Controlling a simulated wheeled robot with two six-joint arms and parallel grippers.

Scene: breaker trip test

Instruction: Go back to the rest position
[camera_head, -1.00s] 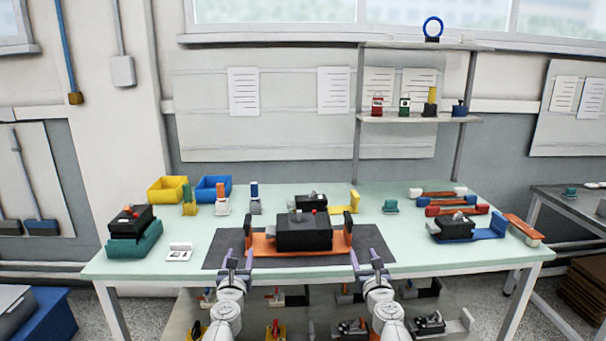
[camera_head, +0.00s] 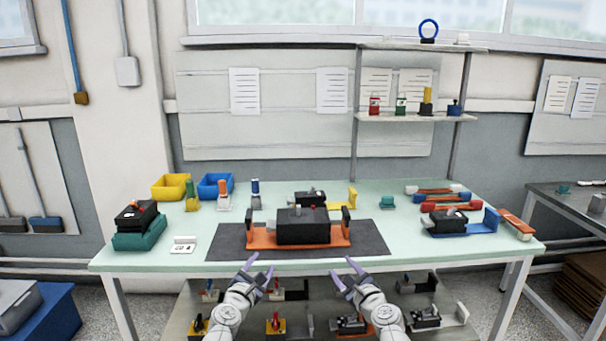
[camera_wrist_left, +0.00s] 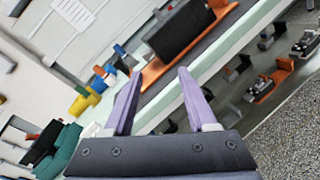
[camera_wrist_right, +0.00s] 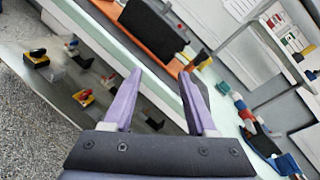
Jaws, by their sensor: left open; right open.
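My left gripper (camera_head: 257,272) is open and empty, in front of the table's front edge in the head view. Its purple fingers (camera_wrist_left: 156,102) stand apart in the left wrist view with nothing between them. My right gripper (camera_head: 346,275) is also open and empty, in front of the same edge. Its spread fingers (camera_wrist_right: 158,102) show in the right wrist view. A black breaker box (camera_head: 302,226) sits in an orange cradle (camera_head: 262,238) on the dark mat (camera_head: 228,243). Both grippers are apart from the cradle.
The table's front edge (camera_head: 420,263) lies just beyond both grippers. A lower shelf (camera_head: 255,312) below holds several small devices. A breaker on a green block (camera_head: 137,238) stands at left, and a blue fixture (camera_head: 480,226) at right. Yellow and blue bins (camera_head: 171,187) stand at the back left.

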